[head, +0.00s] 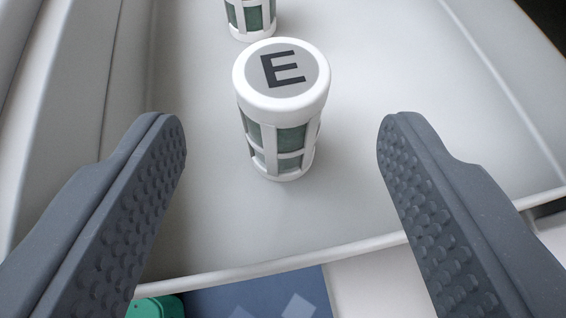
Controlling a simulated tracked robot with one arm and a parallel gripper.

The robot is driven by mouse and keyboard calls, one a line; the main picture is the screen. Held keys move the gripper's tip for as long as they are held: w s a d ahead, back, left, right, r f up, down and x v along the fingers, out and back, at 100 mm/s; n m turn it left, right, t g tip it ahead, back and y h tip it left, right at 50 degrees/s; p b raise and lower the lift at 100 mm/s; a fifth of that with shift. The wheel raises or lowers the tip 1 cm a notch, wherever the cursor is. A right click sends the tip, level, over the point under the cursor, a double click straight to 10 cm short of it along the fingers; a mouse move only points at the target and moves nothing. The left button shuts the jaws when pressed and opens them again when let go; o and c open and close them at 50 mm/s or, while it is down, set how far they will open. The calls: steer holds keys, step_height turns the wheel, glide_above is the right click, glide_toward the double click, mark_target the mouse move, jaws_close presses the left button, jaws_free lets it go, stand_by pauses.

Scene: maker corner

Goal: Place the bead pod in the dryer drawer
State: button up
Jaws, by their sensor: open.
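A bead pod (290,140) stands upright in a pale grey drawer (205,215). It has a white cap with a grey disc marked with a black E, and a white cage with green filling. A second pod (251,18) of the same kind stands behind it, cut off by the top edge. My gripper (281,140) is open, its two grey studded fingers on either side of the E pod. Clear gaps show between each finger and the pod, and nothing is held.
The drawer's front rim (290,264) runs across below the pod, and its side walls rise at left and right. A green object (155,307) and a blue surface with pale shapes (255,298) lie beyond the rim at the bottom. The drawer floor around the E pod is bare.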

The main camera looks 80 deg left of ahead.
steer(key=v, duration=0.4)
steer(key=shift+d+p, duration=0.1)
steer(key=shift+p, duration=0.2)
